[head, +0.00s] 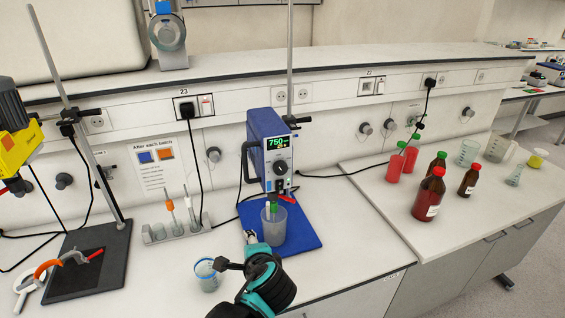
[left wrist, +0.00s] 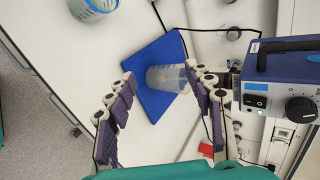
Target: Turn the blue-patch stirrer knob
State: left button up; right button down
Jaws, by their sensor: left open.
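The blue stirrer (head: 262,133) stands on the bench in the head view, with a green "750" display and a black control knob (head: 280,168) on its light front panel. In the left wrist view the stirrer (left wrist: 285,62) is at the right, its round dark knob (left wrist: 299,109) below the top housing, beside a green-lit switch. A beaker (head: 273,228) stands below the stirrer on a blue mat (head: 308,238). My left gripper (head: 236,251) is open and empty in front of the mat, apart from the knob. My right gripper is not in view.
A small beaker (head: 207,275) stands near the front edge beside my left gripper. A yellow device (head: 14,140) and black plate (head: 92,262) are far left. Brown bottles (head: 428,194) stand at the right.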

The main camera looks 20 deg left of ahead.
pick_arm(q)
jog(key=w+d+r+m+t+y+p, duration=0.2)
jog(key=w+d+r+m+t, duration=0.15)
jog(key=w+r+m, duration=0.45)
jog(key=m+t+y, duration=0.2)
jog(key=m+t, duration=0.1)
jog(key=m, duration=0.1)
send_near(282, 171)
jog(key=x, duration=0.2)
jog(key=shift+h, duration=0.4)
jog(key=x, duration=0.7)
jog(key=shift+s+a+r, duration=0.15)
jog(key=shift+a+r, duration=0.05)
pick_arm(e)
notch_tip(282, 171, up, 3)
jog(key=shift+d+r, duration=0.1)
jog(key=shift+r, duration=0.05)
pick_arm(q)
jog(key=shift+c, duration=0.3)
jog(key=c, duration=1.1)
